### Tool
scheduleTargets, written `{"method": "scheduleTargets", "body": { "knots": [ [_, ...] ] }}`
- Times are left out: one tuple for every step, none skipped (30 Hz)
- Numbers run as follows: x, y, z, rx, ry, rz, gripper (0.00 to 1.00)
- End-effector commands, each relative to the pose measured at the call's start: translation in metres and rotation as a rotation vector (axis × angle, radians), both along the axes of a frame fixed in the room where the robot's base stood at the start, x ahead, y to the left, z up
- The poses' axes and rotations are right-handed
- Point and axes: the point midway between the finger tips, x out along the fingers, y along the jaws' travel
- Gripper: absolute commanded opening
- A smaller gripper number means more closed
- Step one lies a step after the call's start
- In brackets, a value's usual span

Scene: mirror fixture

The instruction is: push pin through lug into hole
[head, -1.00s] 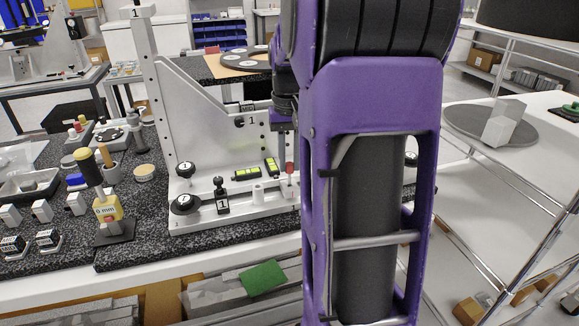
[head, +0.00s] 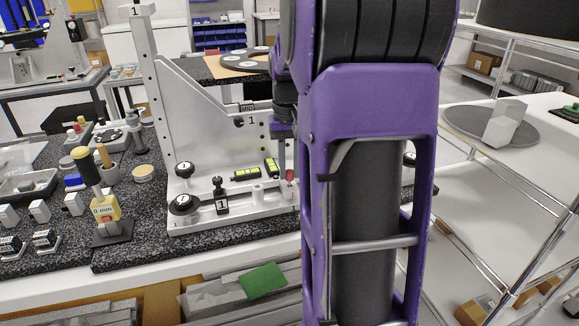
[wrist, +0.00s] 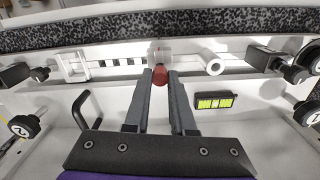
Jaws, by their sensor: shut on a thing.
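The pin shows a red head (wrist: 160,76) between the fingertips of my gripper (wrist: 161,82) in the wrist view. My gripper is shut on it. The red head also shows in the head view (head: 290,175), beside the purple arm. A pale block that looks like the lug (wrist: 163,56) is just beyond the red head on the white fixture (wrist: 225,75). The pin's shank and the hole are hidden, so I cannot tell how deep the pin sits. In the head view my arm covers the fixture's right part.
A white round post (wrist: 214,66) stands close right of the fingertips. A yellow-green level vial (wrist: 214,102) lies nearer on the right. A black handle (wrist: 88,108) is on the left. Black knobs (head: 184,169) sit on the fixture's left. A yellow-handled tool (head: 104,208) stands on the dark bench.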

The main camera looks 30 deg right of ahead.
Motion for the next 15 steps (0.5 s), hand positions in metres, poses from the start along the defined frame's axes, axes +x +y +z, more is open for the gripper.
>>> {"method": "scheduleTargets", "body": {
  "knots": [
    [0.0000,0.0000,-0.0018,0.000,0.000,0.000,0.00],
    [0.0000,0.0000,-0.0024,0.000,0.000,0.000,0.00],
    [0.0000,0.0000,-0.0032,0.000,0.000,0.000,0.00],
    [0.0000,0.0000,-0.0038,0.000,0.000,0.000,0.00],
    [0.0000,0.0000,-0.0044,0.000,0.000,0.000,0.00],
    [0.0000,0.0000,-0.0052,0.000,0.000,0.000,0.00],
    [0.0001,0.0000,-0.0058,0.000,0.000,0.000,0.00],
    [0.0001,0.0000,-0.0064,0.000,0.000,0.000,0.00],
    [0.0001,0.0000,-0.0072,0.000,0.000,0.000,0.00],
    [0.0001,0.0000,-0.0078,0.000,0.000,0.000,0.00],
    [0.0001,0.0000,-0.0083,0.000,-0.001,0.000,0.00],
    [0.0002,-0.0001,-0.0091,0.000,-0.001,0.000,0.00],
    [0.0002,-0.0001,-0.0097,0.000,-0.001,0.000,0.00],
    [0.0002,-0.0001,-0.0103,0.000,-0.001,0.000,0.00],
    [0.0002,-0.0001,-0.0111,0.000,-0.001,0.000,0.00]
  ]
}}
